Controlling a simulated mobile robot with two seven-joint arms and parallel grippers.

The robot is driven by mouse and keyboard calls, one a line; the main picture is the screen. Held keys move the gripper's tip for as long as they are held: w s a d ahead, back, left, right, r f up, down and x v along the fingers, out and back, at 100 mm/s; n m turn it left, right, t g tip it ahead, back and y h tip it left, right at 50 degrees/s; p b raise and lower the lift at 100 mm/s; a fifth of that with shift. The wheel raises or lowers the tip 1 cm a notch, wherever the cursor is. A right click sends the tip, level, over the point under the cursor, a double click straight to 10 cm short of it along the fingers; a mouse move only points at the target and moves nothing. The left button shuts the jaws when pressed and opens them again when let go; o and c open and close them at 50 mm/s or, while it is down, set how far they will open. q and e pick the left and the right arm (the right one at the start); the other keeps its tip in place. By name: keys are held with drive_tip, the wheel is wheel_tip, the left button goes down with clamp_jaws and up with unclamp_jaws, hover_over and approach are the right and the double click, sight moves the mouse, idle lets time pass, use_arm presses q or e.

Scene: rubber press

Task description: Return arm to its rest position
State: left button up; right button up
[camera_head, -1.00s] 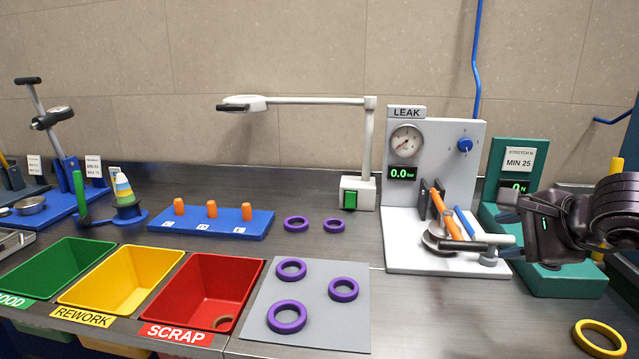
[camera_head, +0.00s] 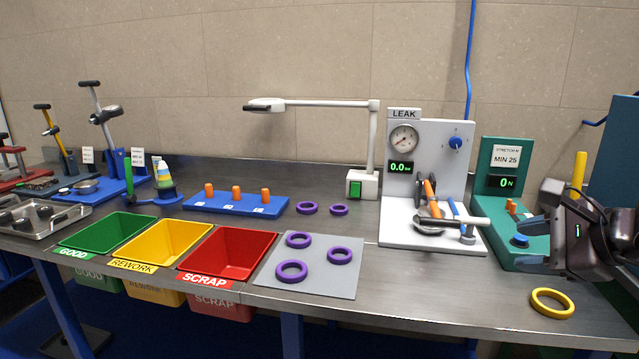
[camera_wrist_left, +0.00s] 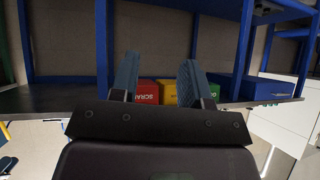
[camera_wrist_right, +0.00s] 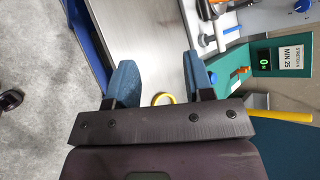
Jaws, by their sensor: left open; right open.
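My right gripper (camera_head: 536,244) is at the right of the head view, in front of the green stretch tester (camera_head: 486,150). Its two blue fingers are apart and nothing is between them. In the right wrist view the open fingers (camera_wrist_right: 158,75) point over the bench, with the yellow ring (camera_wrist_right: 163,99) beyond them. In the head view the yellow ring (camera_head: 538,311) lies on the bench below the gripper. My left gripper is outside the head view. In the left wrist view its fingers (camera_wrist_left: 158,75) are open and empty, facing the bins and the blue bench frame.
The leak tester (camera_head: 432,232) stands left of the right gripper. A grey mat (camera_head: 310,284) holds purple rings. Green, yellow and red bins (camera_head: 270,262) line the front edge. The lamp arm (camera_head: 330,103) reaches over the back.

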drive_tip(key=s+d+f+n+t+h+p, duration=0.1)
drive_tip(key=s+f+n+t+p, duration=0.15)
drive_tip(key=f+n, duration=1.1)
drive_tip(key=s+d+f+n+t+h+p, duration=0.15)
drive_tip(key=s+f+n+t, duration=0.35)
drive_tip(key=n, duration=1.5)
use_arm(q)
wheel_tip(320, 180, up, 7)
drive_tip(key=p, duration=0.3)
drive_tip(key=shift+w+a+f+t+p, duration=0.2)
drive_tip(key=shift+t+p, duration=0.2)
use_arm(e)
drive_tip(key=s+a+f+m+g+h, duration=0.1)
drive_tip(key=s+a+f+m+g, duration=0.2)
drive_tip(key=s+f+m, duration=0.3)
drive_tip(key=s+a+f+m+g+h, duration=0.1)
drive_tip(key=s+a+f+m+g, duration=0.2)
drive_tip(key=s+f, duration=0.7)
drive_tip(key=s+a+m, duration=0.2)
drive_tip(key=s+m, duration=0.1)
drive_tip(key=s, duration=0.1)
drive_tip(key=shift+s+f, duration=0.2)
drive_tip(key=shift+f, duration=0.15)
